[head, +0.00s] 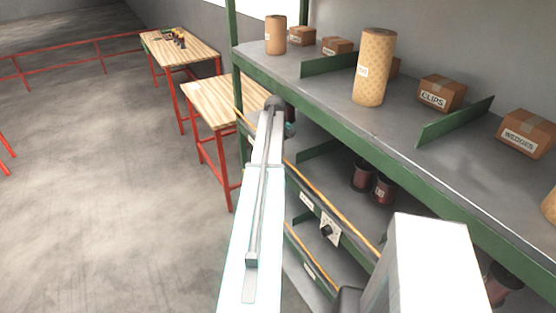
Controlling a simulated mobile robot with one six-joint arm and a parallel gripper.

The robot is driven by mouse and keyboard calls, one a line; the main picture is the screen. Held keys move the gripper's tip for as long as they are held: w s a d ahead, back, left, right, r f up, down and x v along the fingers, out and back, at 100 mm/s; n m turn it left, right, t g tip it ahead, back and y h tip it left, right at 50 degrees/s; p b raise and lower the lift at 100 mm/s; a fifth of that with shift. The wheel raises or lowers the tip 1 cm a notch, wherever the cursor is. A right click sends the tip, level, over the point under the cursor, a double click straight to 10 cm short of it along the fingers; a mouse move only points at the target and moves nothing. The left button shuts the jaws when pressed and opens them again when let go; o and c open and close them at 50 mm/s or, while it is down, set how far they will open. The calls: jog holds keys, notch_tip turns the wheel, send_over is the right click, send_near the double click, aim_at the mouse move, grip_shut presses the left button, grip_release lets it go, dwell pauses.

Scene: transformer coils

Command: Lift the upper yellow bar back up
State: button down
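The upper yellow bar (330,202) runs slantwise along the front of the rack's middle shelf, below the green-edged top shelf. My arm crosses in front of part of it, and its near end passes behind my white arm link. A second, lower yellow bar (306,252) runs roughly parallel beneath it, along a lower shelf. My forearm reaches away toward the rack's far post, with a dark wrist part at its far end. My gripper's fingers do not show, so I cannot tell whether they touch the upper bar.
The top shelf (390,128) holds a tall patterned roll (374,66) and several cardboard boxes. Dark reddish spools (382,190) stand on the middle shelf behind the bar. A white plate with a black knob (327,230) is at its front.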

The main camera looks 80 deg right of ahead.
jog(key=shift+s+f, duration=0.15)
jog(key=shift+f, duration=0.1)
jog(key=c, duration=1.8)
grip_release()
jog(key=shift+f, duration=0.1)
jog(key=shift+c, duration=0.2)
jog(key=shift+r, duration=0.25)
